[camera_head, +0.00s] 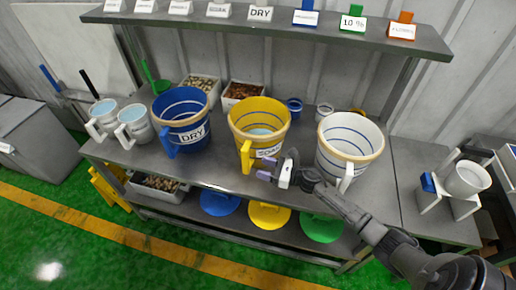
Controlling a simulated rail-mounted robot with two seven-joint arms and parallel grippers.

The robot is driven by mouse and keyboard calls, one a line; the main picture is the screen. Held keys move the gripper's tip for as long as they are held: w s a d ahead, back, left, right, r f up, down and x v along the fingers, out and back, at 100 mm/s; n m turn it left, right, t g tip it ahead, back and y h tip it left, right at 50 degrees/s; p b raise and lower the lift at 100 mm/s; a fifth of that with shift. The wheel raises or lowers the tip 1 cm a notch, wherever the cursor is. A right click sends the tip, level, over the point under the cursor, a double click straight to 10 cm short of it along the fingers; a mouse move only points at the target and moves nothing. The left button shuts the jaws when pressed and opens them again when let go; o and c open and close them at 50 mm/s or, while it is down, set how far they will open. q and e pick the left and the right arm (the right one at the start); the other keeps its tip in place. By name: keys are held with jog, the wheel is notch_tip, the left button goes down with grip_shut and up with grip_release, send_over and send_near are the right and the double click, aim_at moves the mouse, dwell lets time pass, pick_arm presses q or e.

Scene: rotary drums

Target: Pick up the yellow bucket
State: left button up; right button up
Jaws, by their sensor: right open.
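The yellow bucket (260,122) stands upright on the metal bench, with a tan rim, a yellow handle facing me and a partly covered white label. Some light blue content shows inside it. My right gripper (268,168) is in front of the bucket's lower right side, just right of its handle. Its jaws are open and hold nothing. I cannot tell whether it touches the bucket. My left gripper does not show.
A blue bucket (181,118) labelled DRY stands left of the yellow one, and a white bucket (348,147) stands to the right. Two white jugs are at the far left. Bins and small cups sit behind. A shelf (230,17) with signs hangs above. Coloured lids lie below.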

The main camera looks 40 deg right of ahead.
aim_at(249, 163)
jog(key=shift+w+a+r+p, duration=0.1)
jog(key=shift+w+a+p, duration=0.1)
jog(key=shift+w+p, duration=0.15)
jog(key=shift+x, duration=3.4)
grip_shut()
jog(key=shift+r, duration=0.25)
